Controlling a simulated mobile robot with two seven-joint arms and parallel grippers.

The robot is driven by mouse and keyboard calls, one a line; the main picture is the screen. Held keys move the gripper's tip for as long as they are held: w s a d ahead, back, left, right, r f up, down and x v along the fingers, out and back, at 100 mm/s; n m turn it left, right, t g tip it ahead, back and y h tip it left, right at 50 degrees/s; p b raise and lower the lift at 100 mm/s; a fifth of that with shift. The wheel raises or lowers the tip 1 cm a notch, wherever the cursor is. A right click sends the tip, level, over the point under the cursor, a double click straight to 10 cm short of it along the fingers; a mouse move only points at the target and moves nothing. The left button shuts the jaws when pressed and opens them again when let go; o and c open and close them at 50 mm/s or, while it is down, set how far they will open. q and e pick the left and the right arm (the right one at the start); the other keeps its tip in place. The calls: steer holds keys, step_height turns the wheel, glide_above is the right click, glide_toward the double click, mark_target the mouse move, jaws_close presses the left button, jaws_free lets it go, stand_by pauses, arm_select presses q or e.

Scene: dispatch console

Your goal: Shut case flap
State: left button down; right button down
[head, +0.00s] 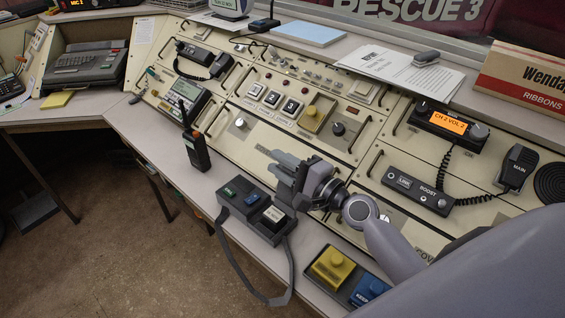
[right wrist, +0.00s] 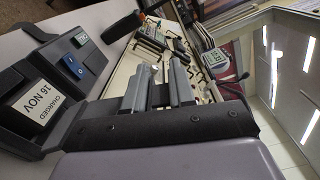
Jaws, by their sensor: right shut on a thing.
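The dark grey case (head: 232,210) lies open on the near edge of the console desk. It holds units with green and blue markings and one with a white label reading "16 NOV CHARGED". The label also shows in the right wrist view (right wrist: 44,107). A dark strap hangs from the case over the desk edge. My right gripper (head: 284,178) is at the case's back right side, its jaws shut on a thin dark part that looks like the case flap. The fingers (right wrist: 158,92) hide most of that part. My left gripper is not in view.
A handheld radio (head: 196,150) stands left of the case. A tray with a yellow block (head: 332,265) and a blue block lies to its right at the edge. The sloped panel with buttons (head: 272,98) rises behind. The desk (head: 150,140) is clear at left.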

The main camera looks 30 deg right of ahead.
steer(key=shift+s+a+f+n+p, duration=0.15)
steer(key=shift+s+a+n, duration=0.2)
steer(key=shift+a+n, duration=0.65)
steer(key=shift+s+a+f+n+p, duration=0.15)
steer(key=shift+s+a+n, duration=0.35)
steer(key=shift+n, duration=0.75)
steer(key=shift+s+a+f+n+p, duration=0.1)
steer(key=shift+s+a+n+p, duration=0.1)
steer(key=shift+a+n, duration=0.9)
steer(key=c, duration=1)
jaws_free()
steer(key=shift+c, duration=0.2)
steer(key=shift+f, duration=0.1)
steer(key=shift+s, duration=0.1)
steer(key=b+v, duration=0.1)
steer(key=v, duration=0.6)
